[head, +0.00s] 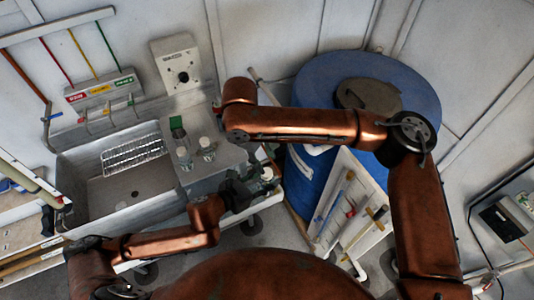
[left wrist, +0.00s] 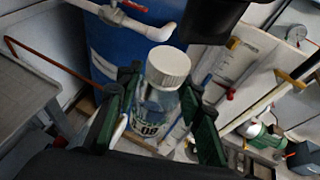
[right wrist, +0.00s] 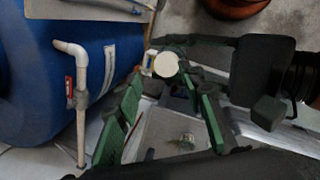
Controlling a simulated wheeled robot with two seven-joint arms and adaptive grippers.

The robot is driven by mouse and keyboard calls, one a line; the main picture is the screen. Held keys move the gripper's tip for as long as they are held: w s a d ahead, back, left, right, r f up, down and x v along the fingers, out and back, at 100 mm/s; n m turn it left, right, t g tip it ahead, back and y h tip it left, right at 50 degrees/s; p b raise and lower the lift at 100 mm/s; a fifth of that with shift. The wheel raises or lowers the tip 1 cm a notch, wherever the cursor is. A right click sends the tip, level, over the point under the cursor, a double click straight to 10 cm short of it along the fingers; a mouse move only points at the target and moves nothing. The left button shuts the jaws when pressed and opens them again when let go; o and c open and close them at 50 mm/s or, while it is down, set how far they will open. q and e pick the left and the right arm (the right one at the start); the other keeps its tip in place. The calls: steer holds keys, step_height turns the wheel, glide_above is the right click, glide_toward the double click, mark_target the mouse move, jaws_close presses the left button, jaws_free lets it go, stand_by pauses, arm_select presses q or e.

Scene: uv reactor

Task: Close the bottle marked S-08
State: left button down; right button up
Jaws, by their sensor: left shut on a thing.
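A clear bottle (left wrist: 152,105) with a white ribbed cap (left wrist: 168,66) on its top stands roughly upright in my left gripper (left wrist: 158,112). Its label is partly covered; "08" can be read. In the head view the bottle (head: 267,174) is at the end of my left gripper (head: 243,192), right of the sink. In the right wrist view the white cap (right wrist: 166,64) shows from above, around the tips of my right gripper (right wrist: 163,80). The right gripper's green fingers are spread, with no clear contact on the cap. In the head view the right gripper is mostly hidden.
Two more capped bottles (head: 184,158) (head: 207,149) stand on the ledge beside the sink (head: 78,205). A blue drum (head: 308,95) with a white pipe (right wrist: 82,100) is close behind the grippers. A white board with tools (head: 338,225) leans at the right.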

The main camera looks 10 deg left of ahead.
mark_target(267, 172)
steer(key=n, duration=0.5)
steer(key=shift+d+r+n+y, duration=0.1)
steer(key=shift+r+n+y, duration=0.1)
steer(key=shift+n+y, duration=0.15)
steer(key=n, duration=0.3)
steer(key=shift+w+r+n, duration=0.1)
steer(key=shift+r+n, duration=0.05)
steer(key=shift+n, duration=0.2)
steer(key=n, duration=0.3)
steer(key=shift+r+n+g, duration=0.15)
steer(key=shift+n+g, duration=0.15)
steer(key=shift+n, duration=0.1)
steer(key=n, duration=0.3)
steer(key=n+y, duration=0.1)
steer(key=n, duration=0.1)
steer(key=shift+d+r+n, duration=0.1)
steer(key=shift+r+n, duration=0.15)
steer(key=shift+n, duration=0.05)
steer(key=n, duration=0.6)
steer(key=shift+r+n, duration=0.3)
steer(key=shift+n, duration=0.1)
steer(key=shift+f, duration=0.15)
steer(key=shift+f, duration=3.9)
steer(key=shift+c, duration=0.2)
